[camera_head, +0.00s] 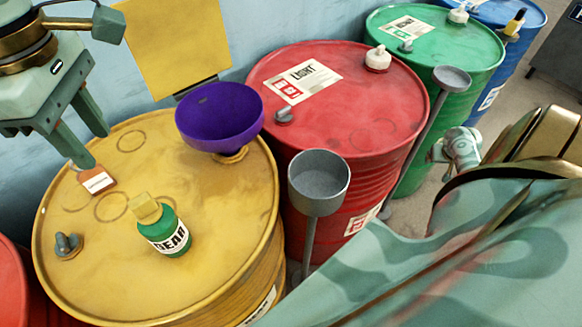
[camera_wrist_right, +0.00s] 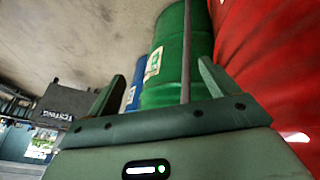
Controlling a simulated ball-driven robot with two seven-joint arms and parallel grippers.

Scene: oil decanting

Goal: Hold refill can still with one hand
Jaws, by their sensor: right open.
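A small green can (camera_head: 163,230) with a yellow cap and a white band reading "GEAR" stands upright on the yellow drum (camera_head: 215,255). It is the likely refill can. My left gripper (camera_head: 98,150) is above the drum's left part, up and left of the can and apart from it. Its two fingers are spread and nothing shows between them. A small orange-brown piece with a white label (camera_head: 97,182) shows just below one fingertip; I cannot tell whether they touch. My right gripper (camera_wrist_right: 158,88) is open and empty in the right wrist view, with the green drum (camera_wrist_right: 180,55) beyond it.
A purple funnel (camera_head: 219,115) sits on the yellow drum's back edge. Red (camera_head: 340,95), green (camera_head: 440,45) and blue (camera_head: 505,12) drums stand beyond. A grey cup on a stand (camera_head: 318,180) rises between drums. My arm covers the lower right.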

